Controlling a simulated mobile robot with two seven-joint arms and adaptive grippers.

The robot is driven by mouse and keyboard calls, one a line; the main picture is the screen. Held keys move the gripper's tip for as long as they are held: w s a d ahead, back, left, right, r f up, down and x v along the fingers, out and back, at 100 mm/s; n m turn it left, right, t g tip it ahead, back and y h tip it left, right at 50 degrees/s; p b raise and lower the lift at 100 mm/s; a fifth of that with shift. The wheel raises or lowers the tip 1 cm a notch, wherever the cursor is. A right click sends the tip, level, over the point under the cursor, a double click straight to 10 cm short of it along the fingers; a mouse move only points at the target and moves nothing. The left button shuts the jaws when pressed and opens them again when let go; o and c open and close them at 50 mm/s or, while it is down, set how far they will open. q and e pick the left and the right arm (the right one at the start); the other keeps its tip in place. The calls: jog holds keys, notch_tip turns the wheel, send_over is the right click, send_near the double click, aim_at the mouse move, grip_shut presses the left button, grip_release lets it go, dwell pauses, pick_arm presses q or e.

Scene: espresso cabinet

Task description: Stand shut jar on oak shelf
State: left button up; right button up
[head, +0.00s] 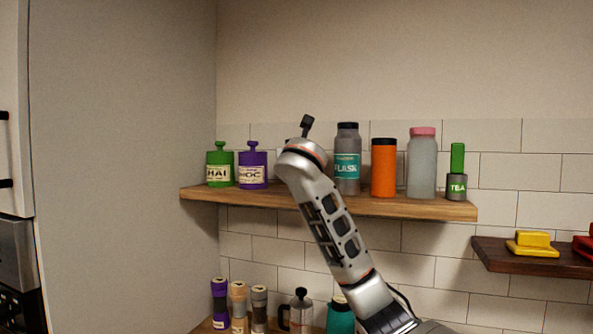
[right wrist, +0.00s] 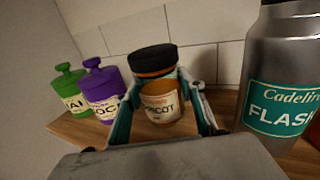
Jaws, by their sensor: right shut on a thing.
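In the right wrist view, my right gripper (right wrist: 162,92) is shut on an amber jar (right wrist: 163,112) with a pale label ending in "COT". A wide black lid (right wrist: 153,59) with an orange band shows above the jar's label. The jar is by the oak shelf (right wrist: 75,128), between the purple canister and the grey flask; I cannot tell if its base touches the wood. In the head view, the oak shelf (head: 440,207) spans the wall, and my right arm hides the jar and most of the gripper. My left gripper is out of view.
On the shelf stand a green canister (head: 220,166) and a purple canister (head: 253,167) left of my arm. Right of it are a grey flask (head: 347,155), orange tumbler (head: 384,168), pink-lidded bottle (head: 421,165) and tea tin (head: 456,186). A dark shelf (head: 500,258) is lower right.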

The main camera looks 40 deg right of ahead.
notch_tip(320, 180, down, 3)
jog(key=shift+r, duration=0.1)
dwell(0.3)
jog(key=o, duration=1.4)
